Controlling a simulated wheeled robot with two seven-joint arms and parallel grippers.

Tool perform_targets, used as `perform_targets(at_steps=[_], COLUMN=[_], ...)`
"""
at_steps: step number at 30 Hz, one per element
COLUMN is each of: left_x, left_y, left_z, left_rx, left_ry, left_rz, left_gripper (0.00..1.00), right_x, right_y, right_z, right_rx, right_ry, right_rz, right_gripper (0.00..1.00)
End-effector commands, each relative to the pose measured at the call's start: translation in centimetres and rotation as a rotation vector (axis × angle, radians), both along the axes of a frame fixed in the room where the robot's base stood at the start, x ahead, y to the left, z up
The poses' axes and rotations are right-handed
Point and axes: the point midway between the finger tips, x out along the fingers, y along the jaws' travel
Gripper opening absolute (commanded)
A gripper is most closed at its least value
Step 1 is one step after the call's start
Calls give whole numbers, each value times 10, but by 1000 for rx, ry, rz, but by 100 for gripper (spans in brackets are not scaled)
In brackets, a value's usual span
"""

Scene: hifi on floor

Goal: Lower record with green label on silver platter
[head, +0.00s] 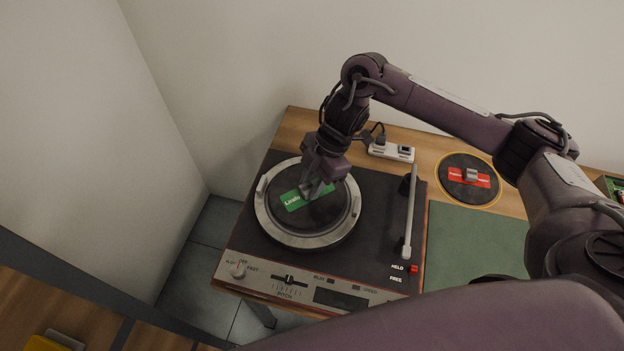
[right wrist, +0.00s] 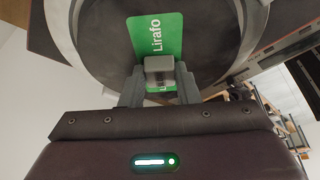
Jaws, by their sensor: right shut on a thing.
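The record with the green label (head: 330,215) is a dark disc over the silver platter (head: 263,215) of the turntable. Its green label (right wrist: 150,35) reads "Lirafo" in the right wrist view. My right gripper (head: 316,190) comes down from above and is shut on the grey block-shaped handle (right wrist: 160,68) at the record's middle. The record looks about level and roughly centred inside the silver rim. I cannot tell whether it touches the platter or hangs just above it. My left gripper is not in view.
The tonearm (head: 410,215) stands at the platter's right, beside a red HELD/FREE switch (head: 413,268). A second record with a red label (head: 468,192) lies at the right, behind a green mat (head: 470,240). A power strip (head: 391,151) sits behind the turntable. Walls stand left and behind.

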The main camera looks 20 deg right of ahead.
Motion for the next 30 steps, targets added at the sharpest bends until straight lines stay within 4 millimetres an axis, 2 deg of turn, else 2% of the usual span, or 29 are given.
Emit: perform_targets(at_steps=[30], left_x=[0], left_y=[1], left_z=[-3], left_rx=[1], left_ry=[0], left_rz=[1], left_gripper=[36], right_x=[0], right_y=[0], right_z=[-6], right_rx=[0], right_ry=[-1], right_rz=[0], right_gripper=[4])
